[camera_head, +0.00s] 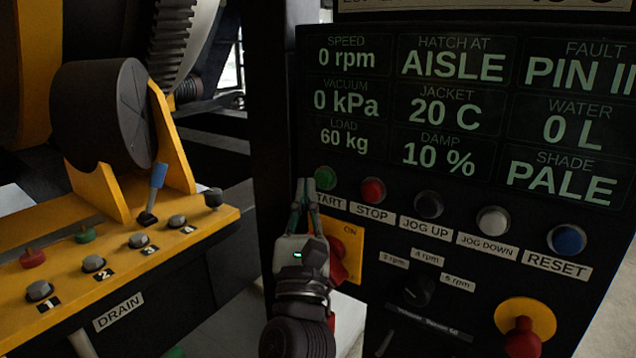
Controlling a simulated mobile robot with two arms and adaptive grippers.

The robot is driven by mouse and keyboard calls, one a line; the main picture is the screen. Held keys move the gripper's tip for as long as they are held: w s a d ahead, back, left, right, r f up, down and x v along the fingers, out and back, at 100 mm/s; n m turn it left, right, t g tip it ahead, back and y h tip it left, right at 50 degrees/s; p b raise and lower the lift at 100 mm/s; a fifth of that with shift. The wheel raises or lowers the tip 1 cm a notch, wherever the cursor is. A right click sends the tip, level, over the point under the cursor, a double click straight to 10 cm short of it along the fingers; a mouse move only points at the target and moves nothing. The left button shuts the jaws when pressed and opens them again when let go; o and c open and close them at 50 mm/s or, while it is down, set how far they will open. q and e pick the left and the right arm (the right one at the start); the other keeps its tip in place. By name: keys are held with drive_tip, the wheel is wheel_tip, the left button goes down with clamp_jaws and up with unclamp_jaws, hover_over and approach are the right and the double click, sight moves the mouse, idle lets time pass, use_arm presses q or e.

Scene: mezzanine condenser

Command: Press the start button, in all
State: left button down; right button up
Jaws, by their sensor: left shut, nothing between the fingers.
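The start button (325,178) is a green round button at the upper left of the button row on the dark control panel (470,185). Its label below reads "TART", with the first letter hidden by my gripper. My left gripper (305,183) is shut and empty, pointing up, with its fingertips just left of the green button in the picture. I cannot tell whether the fingertips touch the panel. My right gripper is not in view.
Right of start are a red stop button (373,190), black jog up (429,205), white jog down (493,220) and blue reset (567,240). A red emergency knob (523,338) sits lower right. A yellow drain console (120,255) with a blue-handled lever (155,188) stands left.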

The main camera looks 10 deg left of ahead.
use_arm(q)
drive_tip(key=shift+w, duration=0.1)
drive_tip(key=shift+w+d, duration=0.25)
drive_tip(key=shift+w, duration=0.45)
drive_tip(key=shift+w+d, duration=0.15)
drive_tip(key=shift+w, duration=0.25)
idle(0.8)
drive_tip(key=shift+s+a, duration=0.3)
drive_tip(key=shift+s, duration=0.55)
drive_tip(key=shift+s, duration=0.1)
drive_tip(key=s, duration=0.1)
drive_tip(key=s+a+p, duration=0.1)
drive_tip(key=s, duration=0.2)
drive_tip(key=shift+s+a+p, duration=0.2)
drive_tip(key=shift+a+p, duration=0.15)
drive_tip(key=shift+p, duration=0.05)
